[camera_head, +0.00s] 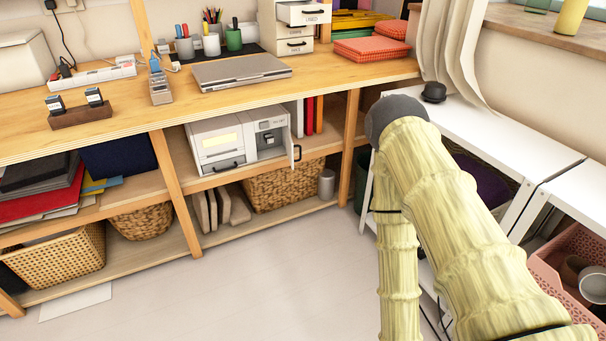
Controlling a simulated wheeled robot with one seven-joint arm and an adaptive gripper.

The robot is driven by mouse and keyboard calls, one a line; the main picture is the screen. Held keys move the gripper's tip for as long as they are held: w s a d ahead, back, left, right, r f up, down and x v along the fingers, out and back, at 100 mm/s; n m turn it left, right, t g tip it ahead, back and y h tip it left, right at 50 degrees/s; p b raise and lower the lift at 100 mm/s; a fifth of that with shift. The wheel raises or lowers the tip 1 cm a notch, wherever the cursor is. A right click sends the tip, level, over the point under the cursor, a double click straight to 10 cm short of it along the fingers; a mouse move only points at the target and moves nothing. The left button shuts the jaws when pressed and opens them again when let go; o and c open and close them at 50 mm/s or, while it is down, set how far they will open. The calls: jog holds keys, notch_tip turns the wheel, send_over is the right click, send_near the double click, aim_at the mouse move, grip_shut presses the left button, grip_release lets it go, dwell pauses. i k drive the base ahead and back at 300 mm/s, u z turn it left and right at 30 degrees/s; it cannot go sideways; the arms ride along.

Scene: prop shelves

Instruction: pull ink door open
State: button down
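A white printer-like machine (222,147) stands on the middle shelf under the wooden bench. Its left part has a yellowish window and a dark handle low on its front. Its right part shows a compartment with a dark grey block (269,139) inside. A narrow white door panel (292,138) stands out from the right edge of this compartment, seen nearly edge-on, with a black handle (297,153). I take it for the ink door, and it stands open. My sleeved arm fills the right foreground, bent at a dark grey joint. My gripper is not in view.
Red and white binders (310,116) stand right of the machine, near the door. A wooden post (349,146) rises further right. A wicker basket (284,186) is on the shelf below. A white side table (500,135) stands at right. The floor (270,270) in front is clear.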

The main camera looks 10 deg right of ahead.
aim_at(290, 146)
jog(key=z, duration=0.6)
jog(key=i, duration=0.95)
jog(key=u, duration=0.65)
